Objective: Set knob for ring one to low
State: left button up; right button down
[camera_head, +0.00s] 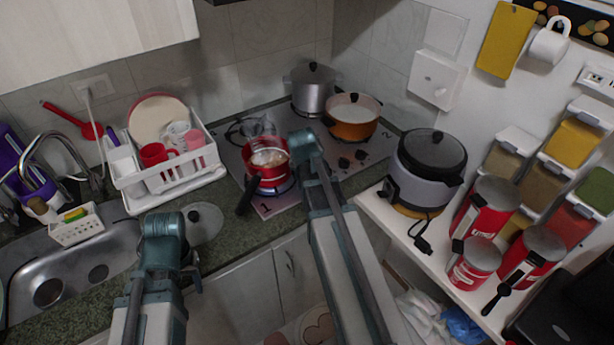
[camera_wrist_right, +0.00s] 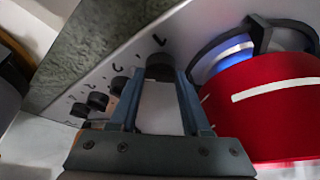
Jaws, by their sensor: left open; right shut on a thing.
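The stove (camera_head: 245,180) carries a red pot (camera_head: 268,178) on its front-left ring, with a blue flame under it. My right gripper (camera_head: 303,140) reaches over the stove beside this pot. In the right wrist view the right gripper (camera_wrist_right: 159,80) is shut on a dark round knob (camera_wrist_right: 160,66), with a "1"-like mark above it on the panel. The head view hides this knob behind the gripper. Several other black knobs (camera_wrist_right: 97,101) line up to its left. The red pot (camera_wrist_right: 270,105) is close on the right. My left gripper (camera_head: 163,222) is open and empty at the counter's front.
A silver pot (camera_head: 310,90) and an orange pot (camera_head: 352,117) stand at the back of the stove. A white dish rack (camera_head: 200,170) is left of it, and a rice cooker (camera_head: 428,165) stands on the right shelf. A lid (camera_head: 203,222) lies on the counter.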

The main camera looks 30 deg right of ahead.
jog(key=shift+m, duration=0.3)
dwell(0.4)
jog(key=shift+c, duration=1.8)
grip_release()
jog(key=n+y, duration=0.1)
jog(key=n, duration=0.3)
jog(key=shift+d+t, duration=0.15)
jog(key=shift+t, duration=0.25)
jog(key=n+y, duration=0.2)
jog(key=n, duration=0.3)
jog(key=shift+d, duration=0.15)
jog(key=p+v, duration=1.2)
jog(key=v, duration=0.2)
jog(key=shift+d+n+p, duration=0.2)
jog(key=shift+n+p, duration=0.1)
jog(key=shift+p, duration=0.1)
jog(key=shift+f, duration=0.15)
